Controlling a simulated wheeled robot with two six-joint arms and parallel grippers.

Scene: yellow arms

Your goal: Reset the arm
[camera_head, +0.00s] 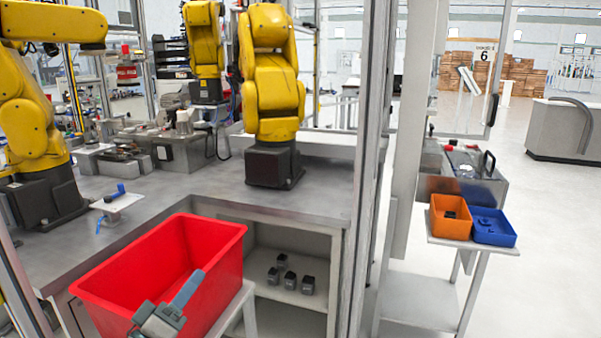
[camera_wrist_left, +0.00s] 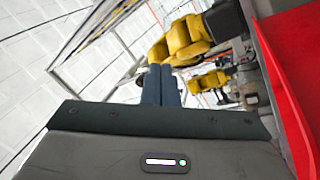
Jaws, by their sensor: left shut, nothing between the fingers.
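My left gripper (camera_head: 188,290) shows in the head view at the bottom, in front of the red bin (camera_head: 215,255). Its fingers point up and to the right and overlap the bin's near side in the picture. In the left wrist view its two dark fingers (camera_wrist_left: 161,85) lie side by side, shut and with nothing between them. The red bin also shows in the left wrist view (camera_wrist_left: 290,75) along the right edge. My right gripper is in neither view.
Yellow industrial arms (camera_head: 270,80) stand on a grey workbench (camera_head: 225,190) behind the red bin. Several small dark parts (camera_head: 290,279) sit on a shelf below. An orange bin (camera_head: 438,222) and a blue bin (camera_head: 497,232) stand on a side stand at the right. Metal posts rise between.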

